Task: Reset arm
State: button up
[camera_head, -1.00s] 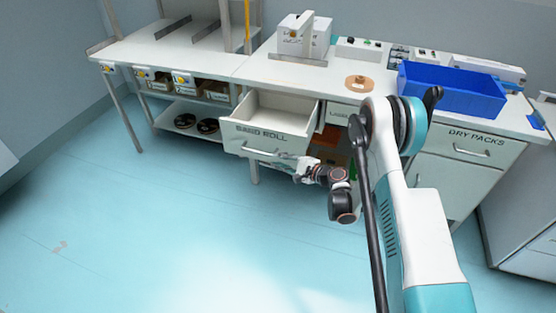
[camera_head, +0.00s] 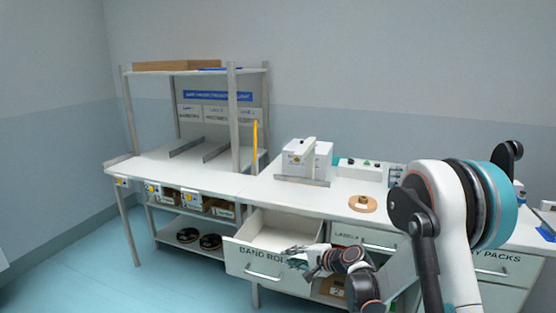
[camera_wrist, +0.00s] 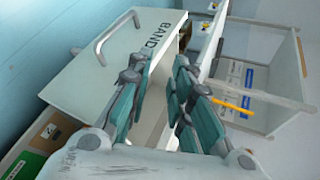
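My gripper (camera_head: 292,256) is at the right end of the open drawer's front, near its top edge. In the wrist view my gripper (camera_wrist: 161,68) has its two teal-padded fingers apart with nothing between them. The drawer (camera_head: 262,256), labelled BAND ROLL, is pulled out and the part of its inside that shows is empty. Its front also shows in the wrist view (camera_wrist: 105,72), turned sideways, with its handle (camera_wrist: 112,38) free of the fingers. I cannot tell whether the gripper touches the drawer. My arm hides part of the right bench.
The bench top carries a tan roll (camera_head: 363,204), a white boxy device (camera_head: 306,160) and a control box (camera_head: 360,169). A shelf frame (camera_head: 232,120) stands on the left bench. Dark rolls (camera_head: 210,241) lie on the lower shelf. The floor at left is clear.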

jog(key=s+d+r+n+g+h, duration=0.1)
jog(key=s+d+r+n+h, duration=0.15)
jog(key=s+r, duration=0.55)
jog(key=s+d+r+n+h, duration=0.2)
jog(key=s+d+r+n, duration=0.1)
jog(key=s+r, duration=0.5)
jog(key=s+d+n+h, duration=0.2)
jog(key=s+d, duration=0.3)
jog(key=s, duration=0.6)
jog(key=s+d+r+n+h, duration=0.1)
jog(key=s+d+n+h, duration=0.2)
jog(key=s, duration=0.9)
jog(key=shift+s+d, duration=0.15)
jog(key=shift+d, duration=0.7)
